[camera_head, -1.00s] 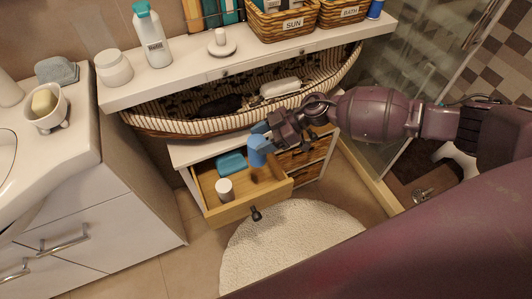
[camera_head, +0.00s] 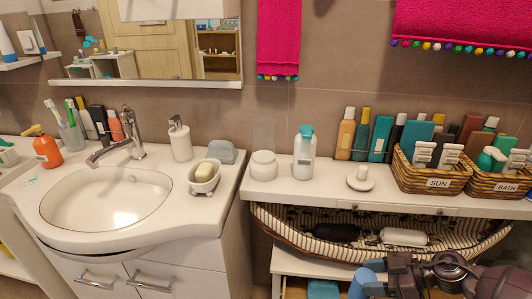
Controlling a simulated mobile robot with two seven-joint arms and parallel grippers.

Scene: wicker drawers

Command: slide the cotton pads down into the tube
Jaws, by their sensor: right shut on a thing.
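My right gripper (camera_head: 378,280) is at the bottom edge of the view, right of centre, shut on a blue cylinder (camera_head: 361,282). The blue cylinder shows its round upper end and part of its side; its lower part is cut off by the frame. I cannot tell whether it is the tube, and its inside does not show. No cotton pads can be made out. My left gripper is not in view.
A sink (camera_head: 105,205) stands at left.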

